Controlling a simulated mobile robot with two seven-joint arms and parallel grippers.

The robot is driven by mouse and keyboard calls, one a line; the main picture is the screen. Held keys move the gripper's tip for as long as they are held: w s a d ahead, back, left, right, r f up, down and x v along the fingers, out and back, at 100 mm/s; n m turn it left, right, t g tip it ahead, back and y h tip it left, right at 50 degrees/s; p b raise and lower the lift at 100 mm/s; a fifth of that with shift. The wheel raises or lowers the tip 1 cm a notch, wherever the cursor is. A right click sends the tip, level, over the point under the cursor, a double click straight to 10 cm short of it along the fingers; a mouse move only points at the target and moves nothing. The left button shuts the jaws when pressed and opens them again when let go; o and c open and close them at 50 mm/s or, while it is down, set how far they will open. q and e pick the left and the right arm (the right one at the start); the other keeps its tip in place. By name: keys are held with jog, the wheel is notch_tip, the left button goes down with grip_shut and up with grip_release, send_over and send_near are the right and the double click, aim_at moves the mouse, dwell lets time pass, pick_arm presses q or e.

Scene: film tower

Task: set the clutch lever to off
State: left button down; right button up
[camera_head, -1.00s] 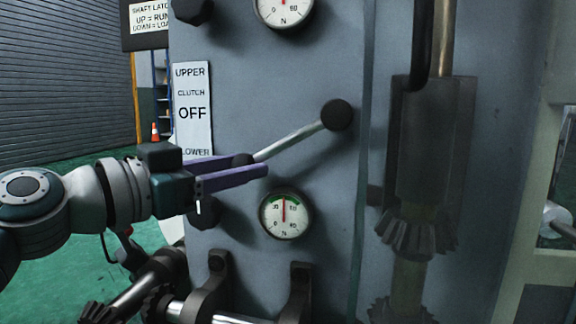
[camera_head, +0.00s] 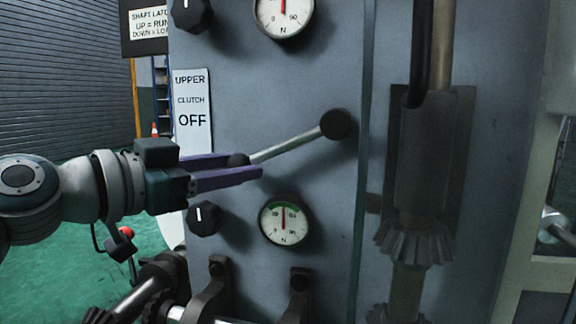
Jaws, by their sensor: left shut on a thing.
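The clutch lever (camera_head: 290,143) is a pale metal rod on the grey panel. It runs from a round black hub (camera_head: 337,124) at upper right down to a dark ball knob (camera_head: 238,160) at its left end. The lever tilts a little below level. My left gripper (camera_head: 253,172) comes from the left, its purple fingers shut on the knob, one above and one below. A white clutch label (camera_head: 192,104) reads UPPER, CLUTCH OFF; its lower part is hidden behind my gripper. The lever's tip lies below the word OFF. My right gripper is not in view.
A round gauge (camera_head: 285,222) sits just below the lever, with a black knob (camera_head: 204,218) to its left. Another gauge (camera_head: 284,14) and knob (camera_head: 192,14) are above. A bevel gear shaft (camera_head: 415,230) stands at the right. Brackets (camera_head: 299,292) are below.

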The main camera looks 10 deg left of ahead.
pick_arm(q)
jog(key=shift+a+r+m+g+y+p, duration=0.25)
jog(key=shift+r+m+p, duration=0.4)
jog(key=shift+r+p, duration=0.55)
jog(key=shift+a+r+m+g+y+p, duration=0.15)
jog(key=shift+r+m+y+p, duration=0.15)
jog(key=shift+r+m+p, duration=0.6)
jog(key=shift+a+r+m+g+y+p, duration=0.15)
jog(key=shift+r+m+g+y+p, duration=0.15)
jog(key=shift+r+p, duration=1.1)
jog(key=shift+f, duration=0.25)
jog(key=c, duration=0.8)
grip_release()
jog(key=o, duration=0.4)
jog(key=shift+f, duration=0.2)
jog(key=p+v, duration=0.2)
jog(key=v, duration=0.8)
jog(key=shift+p, duration=0.4)
